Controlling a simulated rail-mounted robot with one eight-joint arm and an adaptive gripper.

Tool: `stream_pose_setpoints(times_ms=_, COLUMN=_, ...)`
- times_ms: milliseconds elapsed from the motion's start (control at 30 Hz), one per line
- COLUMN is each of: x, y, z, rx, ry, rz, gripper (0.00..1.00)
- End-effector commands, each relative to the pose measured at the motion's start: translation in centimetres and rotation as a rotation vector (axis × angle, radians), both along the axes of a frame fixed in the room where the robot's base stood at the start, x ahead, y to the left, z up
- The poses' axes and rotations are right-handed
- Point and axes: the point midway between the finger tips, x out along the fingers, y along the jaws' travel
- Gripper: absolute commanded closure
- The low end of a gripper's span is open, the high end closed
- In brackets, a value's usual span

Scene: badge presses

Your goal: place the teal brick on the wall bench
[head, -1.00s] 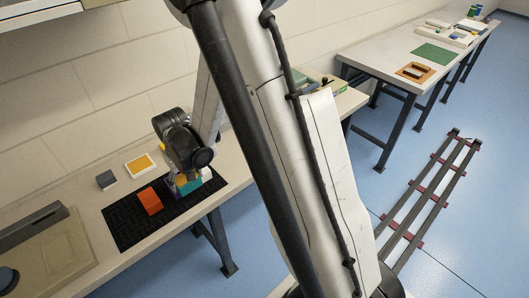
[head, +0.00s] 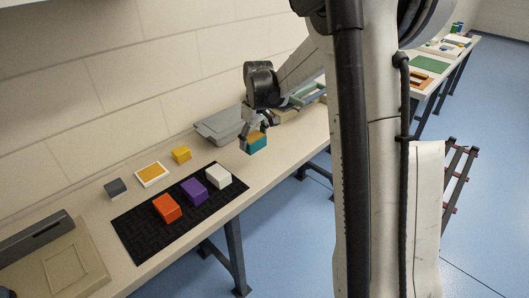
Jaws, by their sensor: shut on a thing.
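The teal brick (head: 257,145) is held in my gripper (head: 254,132), to the right of the black mat. My gripper is shut on it. An orange-brown patch shows at the brick's top between the fingers; I cannot tell what it is. The brick appears over the right part of the wall bench (head: 257,181), close to its front edge; I cannot tell whether it touches the bench top.
The black mat (head: 140,240) carries an orange brick (head: 167,208), a purple brick (head: 194,191) and a white brick (head: 218,176). Behind are a grey block (head: 115,188), a yellow-topped white tile (head: 152,174), a yellow block (head: 181,155) and a grey case (head: 222,125).

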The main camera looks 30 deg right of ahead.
Motion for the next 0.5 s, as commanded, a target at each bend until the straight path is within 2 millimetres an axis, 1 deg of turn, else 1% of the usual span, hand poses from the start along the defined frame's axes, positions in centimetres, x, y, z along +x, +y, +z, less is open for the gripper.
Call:
stream_pose_setpoints(times_ms=33, x=0.7, y=-0.8, z=-0.6, rx=0.000, ry=0.000, rz=-0.003, gripper=0.67)
stream_pose_setpoints(times_ms=300, x=3.8, y=-4.8, z=-3.7, rx=0.000, ry=0.000, rz=-0.002, gripper=0.67)
stream_pose_setpoints(times_ms=400, x=4.8, y=-6.1, z=-4.7, rx=0.000, ry=0.000, rz=-0.003, gripper=0.67)
stream_pose_setpoints(times_ms=500, x=5.5, y=-6.9, z=-5.3, rx=0.000, ry=0.000, rz=-0.002, gripper=0.67)
